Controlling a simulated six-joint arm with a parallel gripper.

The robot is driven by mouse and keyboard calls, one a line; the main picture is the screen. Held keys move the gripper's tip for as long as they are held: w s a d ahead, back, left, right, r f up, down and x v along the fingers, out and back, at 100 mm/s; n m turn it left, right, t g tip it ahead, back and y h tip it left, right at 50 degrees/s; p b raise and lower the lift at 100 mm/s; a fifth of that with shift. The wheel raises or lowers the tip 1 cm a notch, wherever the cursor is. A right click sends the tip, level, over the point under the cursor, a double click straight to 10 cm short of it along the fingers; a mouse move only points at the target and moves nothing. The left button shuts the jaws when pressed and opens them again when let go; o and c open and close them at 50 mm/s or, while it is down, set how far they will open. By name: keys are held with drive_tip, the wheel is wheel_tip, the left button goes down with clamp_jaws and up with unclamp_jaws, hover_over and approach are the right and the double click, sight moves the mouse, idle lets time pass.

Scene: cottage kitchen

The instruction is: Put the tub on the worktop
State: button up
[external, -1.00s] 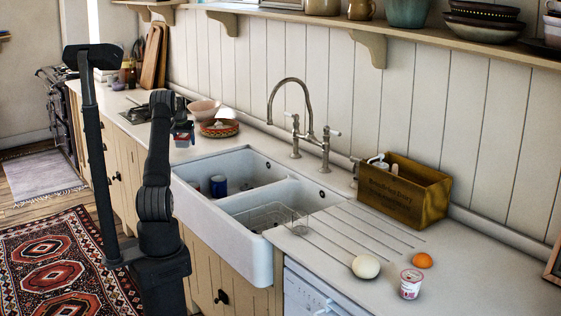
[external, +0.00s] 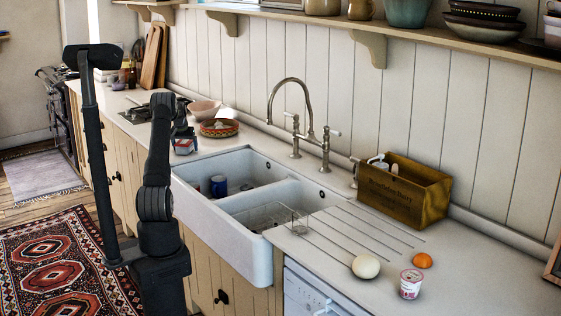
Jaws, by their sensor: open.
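A small tub-like thing (external: 183,147), pale with red and dark blue patches, sits on the worktop (external: 345,262) left of the sink. My gripper (external: 183,133) is just above it, pointing down with open jaws. The view is too small to tell whether the jaws still touch it. Another small white tub with a pink label and lid (external: 410,284) stands upright on the worktop at the front right, far from my gripper.
The double sink (external: 262,252) holds a blue mug (external: 218,186). A pink bowl (external: 203,110) and a patterned dish (external: 219,128) stand behind my gripper. A pale round thing (external: 366,266), an orange (external: 424,260) and a wooden crate (external: 400,190) are at the right.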

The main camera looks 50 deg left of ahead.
sight(185, 141)
drive_tip(key=v, duration=1.2)
drive_tip(key=shift+r, duration=0.15)
drive_tip(key=x, duration=1.2)
drive_tip(key=shift+f, duration=0.4)
wheel_tip(185, 141, up, 3)
drive_tip(key=shift+r, duration=0.8)
